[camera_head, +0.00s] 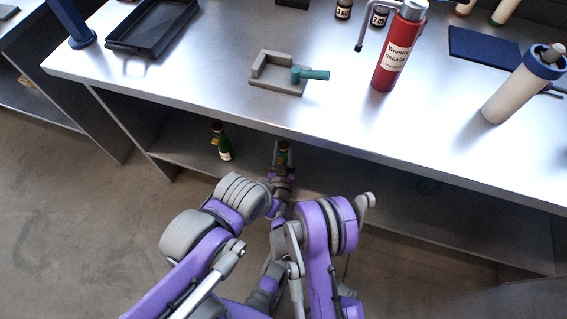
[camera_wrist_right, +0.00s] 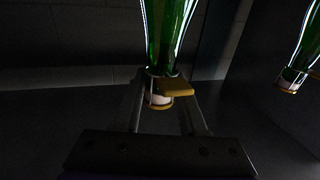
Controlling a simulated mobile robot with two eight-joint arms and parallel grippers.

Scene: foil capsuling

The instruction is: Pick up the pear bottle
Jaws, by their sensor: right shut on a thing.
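A green bottle (camera_head: 283,148) is between the fingers of my right gripper (camera_head: 283,165), low in front of the shelf under the bench. In the right wrist view the green bottle (camera_wrist_right: 168,35) runs up out of the picture. Its narrow end, with a pale and gold band, sits at my right gripper (camera_wrist_right: 163,88), which is shut on it. A second green bottle (camera_head: 221,142) stands on the lower shelf to the left. It also shows in the right wrist view (camera_wrist_right: 304,50). No label tells me which is the pear bottle. I cannot make out my left gripper.
The metal bench (camera_head: 210,75) overhangs the lower shelf (camera_head: 185,150). On top are a black tray (camera_head: 150,25), a grey fixture with a teal handle (camera_head: 278,80), a red grease canister (camera_head: 398,50) and a white cylinder (camera_head: 515,90). Bare floor (camera_head: 60,200) is at the left.

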